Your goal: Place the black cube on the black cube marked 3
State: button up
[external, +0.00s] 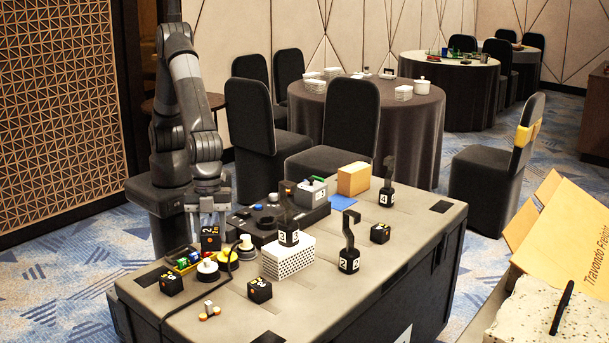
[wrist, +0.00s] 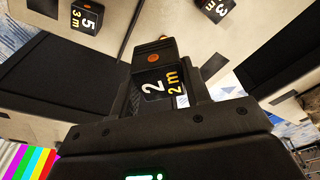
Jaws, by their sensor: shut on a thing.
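My gripper (external: 209,222) is shut on a black cube (external: 210,239), held above the table at its left side.
Black hooked weights stand on the table, one on a white perforated block (external: 288,257) and another beside it (external: 349,262). A tray of coloured items (external: 184,261), a cable and round pieces crowd the area below my gripper. The table's front right is mostly clear.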

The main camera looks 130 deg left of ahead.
jog(key=w+a+f, duration=0.4)
jog(key=w+a, duration=0.1)
jog(key=w+a+f, duration=0.2)
jog(key=w, duration=0.1)
jog(key=shift+w+a+f, duration=0.1)
jog(key=shift+a+f, duration=0.3)
jog(key=shift+f, duration=2)
jog(key=shift+f, duration=0.1)
jog(key=o, duration=1)
